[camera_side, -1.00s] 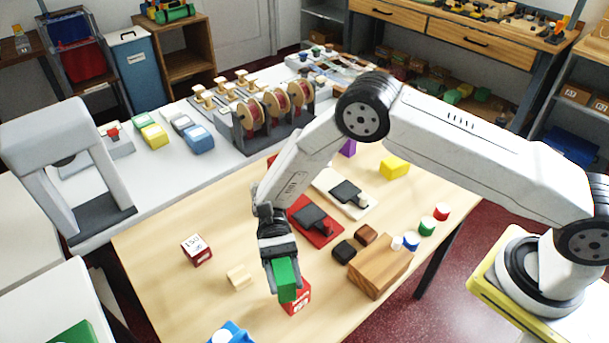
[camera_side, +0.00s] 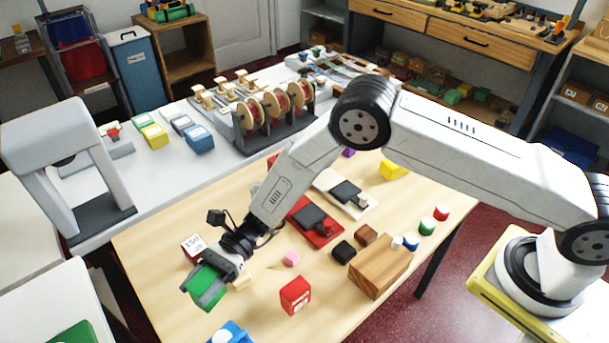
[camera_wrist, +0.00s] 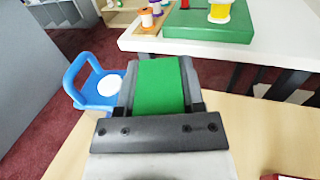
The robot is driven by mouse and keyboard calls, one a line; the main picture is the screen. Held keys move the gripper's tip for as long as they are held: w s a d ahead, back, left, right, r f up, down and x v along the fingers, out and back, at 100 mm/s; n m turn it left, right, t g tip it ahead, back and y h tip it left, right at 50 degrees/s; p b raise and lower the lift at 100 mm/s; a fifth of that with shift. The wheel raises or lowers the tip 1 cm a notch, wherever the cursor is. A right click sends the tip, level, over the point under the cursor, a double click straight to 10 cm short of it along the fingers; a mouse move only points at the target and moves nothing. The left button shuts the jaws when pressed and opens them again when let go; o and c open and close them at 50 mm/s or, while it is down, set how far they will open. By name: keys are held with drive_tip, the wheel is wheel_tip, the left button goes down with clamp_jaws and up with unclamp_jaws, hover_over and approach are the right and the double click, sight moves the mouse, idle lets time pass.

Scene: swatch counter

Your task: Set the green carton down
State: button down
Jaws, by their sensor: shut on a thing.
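The green carton (camera_side: 207,287) is held in my gripper (camera_side: 212,279), tilted, above the left front part of the wooden table (camera_side: 160,247). In the wrist view, the green carton (camera_wrist: 160,86) sits between the two fingers of my gripper (camera_wrist: 160,95), which are shut on it. The carton appears clear of the table, though its exact height is hard to judge. Part of it is hidden by the fingers.
A blue caddy (camera_wrist: 97,87) stands at the table's front edge. A wooden block (camera_side: 381,270) lies further right.

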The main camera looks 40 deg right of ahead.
drive_tip(key=shift+w+a+f+m+t+y, duration=0.15)
drive_tip(key=shift+w+a+m+t, duration=0.2)
drive_tip(key=shift+w+m+t, duration=0.5)
drive_tip(key=shift+w+a+r+m+t+y, duration=0.1)
drive_tip(key=shift+w+a+m+t, duration=0.4)
drive_tip(key=shift+t, duration=0.5)
drive_tip(key=shift+w+a+f+m+t+y, duration=0.2)
drive_tip(key=shift+w+m+t, duration=0.25)
drive_tip(key=shift+w+t, duration=0.45)
drive_tip(key=shift+f, duration=3.25)
drive_tip(key=shift+f, duration=0.55)
drive_tip(key=shift+c, duration=0.6)
unclamp_jaws()
drive_tip(key=shift+r, duration=0.1)
